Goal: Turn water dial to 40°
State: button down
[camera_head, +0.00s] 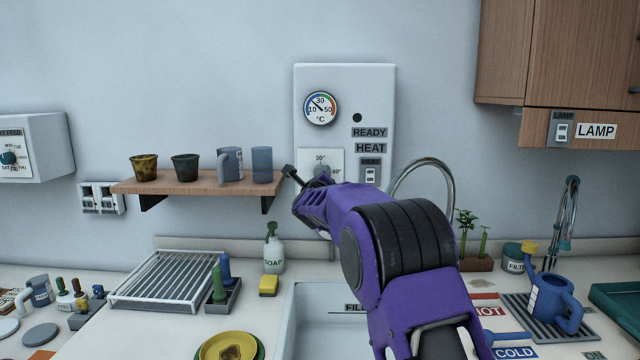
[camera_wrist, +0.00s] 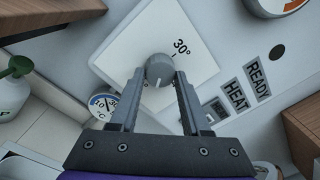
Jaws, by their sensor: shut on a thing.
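The water dial (camera_wrist: 160,70) is a round grey knob on a white square plate (camera_wrist: 130,38) marked 30°. My gripper (camera_wrist: 158,82) has a finger on each side of the knob and is shut on it. A small white mark shows on the knob's lower side in the wrist view, away from the 30° label (camera_wrist: 182,46). In the head view the dial (camera_head: 321,172) sits on the panel, partly covered by my gripper (camera_head: 304,180).
Above the dial is a round °C gauge (camera_head: 320,108). The HEAT switch (camera_head: 370,174) is close on the right. A wooden shelf (camera_head: 200,183) with cups and pots ends just left of my gripper. A curved faucet (camera_head: 425,164) stands right of my wrist, over the sink.

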jog(key=n+b, duration=0.1)
jog(key=n, duration=1)
jog(key=shift+d+r+n+y, duration=0.1)
jog(key=shift+n+y, duration=0.2)
dwell(0.3)
jog(key=shift+c, duration=1.8)
grip_release()
jog(key=shift+s, duration=0.1)
jog(key=s+f+b, duration=0.1)
jog(key=s+b, duration=0.1)
jog(key=s, duration=1.5)
jog(key=shift+b, duration=0.3)
jog(key=shift+s, duration=0.1)
